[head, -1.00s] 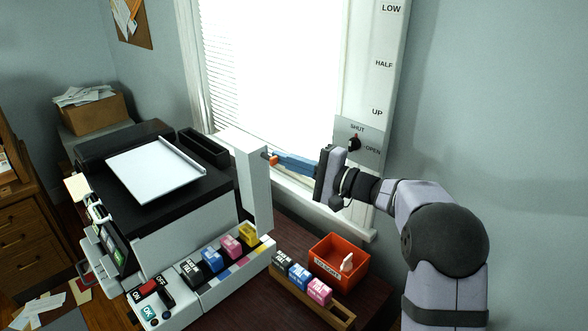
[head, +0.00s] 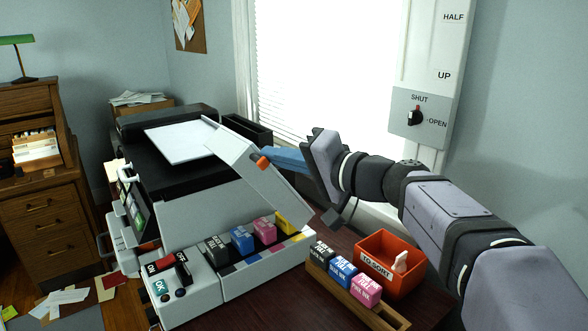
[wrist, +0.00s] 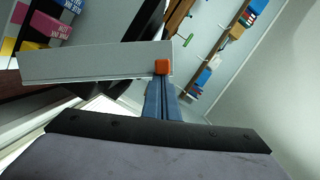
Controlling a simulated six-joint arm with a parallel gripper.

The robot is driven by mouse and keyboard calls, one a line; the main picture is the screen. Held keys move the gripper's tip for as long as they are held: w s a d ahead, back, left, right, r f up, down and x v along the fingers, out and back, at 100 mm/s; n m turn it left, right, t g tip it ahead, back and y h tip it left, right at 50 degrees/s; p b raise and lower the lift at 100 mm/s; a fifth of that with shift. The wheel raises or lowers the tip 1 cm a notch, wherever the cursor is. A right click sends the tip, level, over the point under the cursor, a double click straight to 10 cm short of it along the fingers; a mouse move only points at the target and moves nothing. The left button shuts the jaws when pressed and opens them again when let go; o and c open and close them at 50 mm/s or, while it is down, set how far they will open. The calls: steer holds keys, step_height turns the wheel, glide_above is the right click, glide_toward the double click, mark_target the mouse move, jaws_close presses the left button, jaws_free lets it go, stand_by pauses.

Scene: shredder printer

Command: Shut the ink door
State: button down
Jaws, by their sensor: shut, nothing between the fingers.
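The ink door (head: 262,172) is a light grey flap on the printer. It stands part-way open, tilted over the row of ink cartridges, with its lower edge above them. An orange tab (head: 262,161) sits on the door's edge. My gripper (head: 275,157) is shut and empty, its blue fingers at the orange tab from behind the door. In the wrist view the door (wrist: 90,64) lies across the upper left, and the fingertips (wrist: 161,82) meet the orange tab. Black, blue, pink and yellow cartridges (head: 265,230) sit in the open ink bay; the yellow one is partly hidden by the door.
A wooden rack (head: 371,311) of cartridges and a red "TO SORT" box (head: 360,251) stand right of the printer. A control panel with buttons (head: 167,276) is at the printer's front. A wall plate with a SHUT/OPEN knob (head: 416,118) is behind my arm.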

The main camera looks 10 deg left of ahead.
steer(key=s+a+f+n+h+b, duration=0.1)
steer(key=s+a+f+n+b, duration=0.3)
steer(key=f+b, duration=0.6)
steer(key=s+a+f+n+t+h+b, duration=0.1)
steer(key=s+a+f+n+b, duration=0.2)
steer(key=f+b, duration=0.7)
steer(key=s+a+b, duration=0.1)
steer(key=b, duration=0.1)
steer(key=shift+s+a+f+n+h+b, duration=0.15)
steer(key=shift+f+n+h+b, duration=0.15)
steer(key=shift+n+b, duration=0.1)
steer(key=b+v, duration=0.5)
steer(key=v, duration=0.2)
steer(key=shift+s+r, duration=0.1)
